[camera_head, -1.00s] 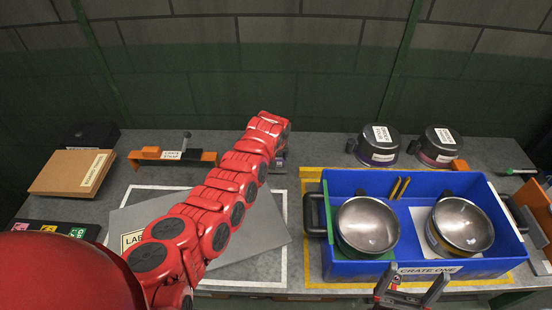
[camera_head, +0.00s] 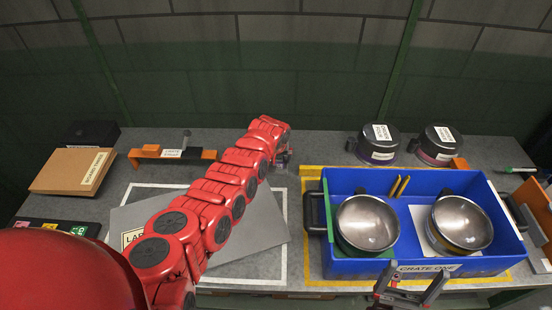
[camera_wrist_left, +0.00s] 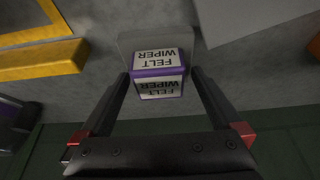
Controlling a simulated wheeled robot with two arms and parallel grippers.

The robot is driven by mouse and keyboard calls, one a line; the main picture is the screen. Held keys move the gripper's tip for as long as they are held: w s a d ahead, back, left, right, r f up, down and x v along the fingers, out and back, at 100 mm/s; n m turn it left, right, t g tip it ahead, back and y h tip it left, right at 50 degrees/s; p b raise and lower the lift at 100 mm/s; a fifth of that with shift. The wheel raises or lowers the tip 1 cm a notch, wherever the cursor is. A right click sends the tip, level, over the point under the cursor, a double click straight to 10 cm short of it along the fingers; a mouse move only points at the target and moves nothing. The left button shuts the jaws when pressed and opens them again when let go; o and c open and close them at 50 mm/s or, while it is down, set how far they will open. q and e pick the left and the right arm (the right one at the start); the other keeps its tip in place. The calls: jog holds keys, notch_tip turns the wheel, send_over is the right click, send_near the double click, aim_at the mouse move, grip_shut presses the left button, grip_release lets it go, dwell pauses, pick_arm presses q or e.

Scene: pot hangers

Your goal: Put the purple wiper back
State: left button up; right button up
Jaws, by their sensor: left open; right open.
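The purple wiper (camera_wrist_left: 158,72) is a small block with a purple band and white "FELT WIPER" labels, seen in the left wrist view. It rests on the grey worktop. My left gripper (camera_wrist_left: 160,76) is open, with its fingertips on either side of the wiper; I cannot tell whether they touch it. In the head view my left gripper (camera_head: 283,158) is mostly hidden at the end of the red arm, and I cannot make out the wiper there. My right gripper (camera_head: 408,283) is open and empty before the blue crate's front edge.
The blue crate (camera_head: 470,268) holds two steel bowls, left (camera_head: 367,223) and right (camera_head: 462,223). Two dark pots (camera_head: 378,150) stand behind it. An orange rack (camera_head: 208,157), a grey board (camera_head: 255,236) and a brown folder (camera_head: 60,170) lie left. Worktop between rack and pots is mostly clear.

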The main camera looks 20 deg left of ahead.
pick_arm(q)
jog(key=shift+r, duration=0.25)
jog(key=shift+s+d+r, duration=0.15)
jog(key=shift+s+r, duration=0.05)
jog(key=shift+r, duration=0.25)
jog(key=b+v, duration=0.1)
jog(key=v, duration=1)
jog(key=shift+b, duration=0.35)
jog(key=shift+f, duration=0.1)
